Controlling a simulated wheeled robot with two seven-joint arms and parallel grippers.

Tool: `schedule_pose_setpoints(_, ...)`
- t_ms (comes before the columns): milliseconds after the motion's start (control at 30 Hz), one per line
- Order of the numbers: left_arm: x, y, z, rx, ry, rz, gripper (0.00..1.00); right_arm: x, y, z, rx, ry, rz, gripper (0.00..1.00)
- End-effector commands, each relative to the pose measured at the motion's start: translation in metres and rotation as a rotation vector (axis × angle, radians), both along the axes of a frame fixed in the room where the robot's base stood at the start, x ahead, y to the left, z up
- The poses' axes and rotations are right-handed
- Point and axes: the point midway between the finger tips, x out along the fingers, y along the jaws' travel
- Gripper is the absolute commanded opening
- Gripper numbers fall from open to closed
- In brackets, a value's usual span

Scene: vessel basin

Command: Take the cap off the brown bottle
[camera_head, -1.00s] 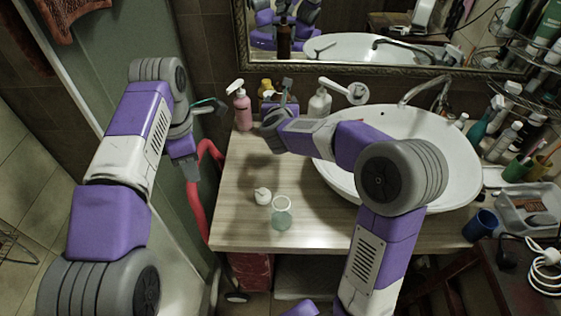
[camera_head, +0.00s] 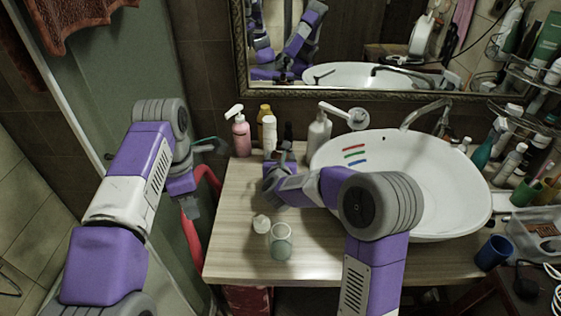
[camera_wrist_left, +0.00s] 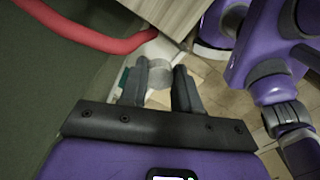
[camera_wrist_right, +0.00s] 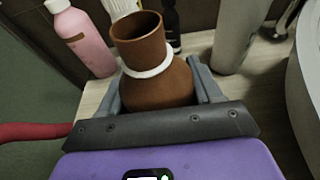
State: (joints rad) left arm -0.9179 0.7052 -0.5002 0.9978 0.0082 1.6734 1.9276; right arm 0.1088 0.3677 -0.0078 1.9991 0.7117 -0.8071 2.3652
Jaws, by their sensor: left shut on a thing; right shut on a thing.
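The brown bottle (camera_wrist_right: 157,80) is round-bodied with a white ring around its neck. Its mouth is open, with no cap on it. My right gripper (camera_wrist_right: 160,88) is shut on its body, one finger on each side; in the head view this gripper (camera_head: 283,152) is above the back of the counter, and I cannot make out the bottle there. My left gripper (camera_head: 193,208) hangs off the counter's left side. In the left wrist view its fingers hold a small greyish round thing (camera_wrist_left: 159,76), seemingly the cap, though blurred.
A small white pot (camera_head: 261,224) and a glass jar (camera_head: 281,242) stand in front. The basin (camera_head: 440,190) is at right. The counter's left part (camera_head: 232,205) is clear.

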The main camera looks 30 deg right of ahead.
Motion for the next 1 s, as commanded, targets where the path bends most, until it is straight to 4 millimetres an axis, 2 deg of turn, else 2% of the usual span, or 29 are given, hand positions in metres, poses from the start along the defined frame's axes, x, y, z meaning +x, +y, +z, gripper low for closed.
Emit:
schedule_pose_setpoints(467,0.0000,0.0000,-0.0061,0.000,0.000,0.000,0.00,0.0003,-0.0003,-0.0037,-0.001,-0.004,0.000,0.00)
schedule_pose_setpoints(500,0.0000,0.0000,-0.0048,0.000,0.000,0.000,0.00,0.0001,-0.0002,-0.0034,-0.001,-0.001,0.000,0.70)
schedule_pose_setpoints(633,0.0000,0.0000,-0.0043,0.000,0.000,0.000,0.00,0.0001,-0.0002,-0.0030,-0.001,-0.001,0.000,0.89)
schedule_pose_setpoints(1000,0.0000,0.0000,0.0000,0.000,0.000,0.000,0.00,0.0000,-0.0002,-0.0003,-0.002,0.000,-0.001,0.89)
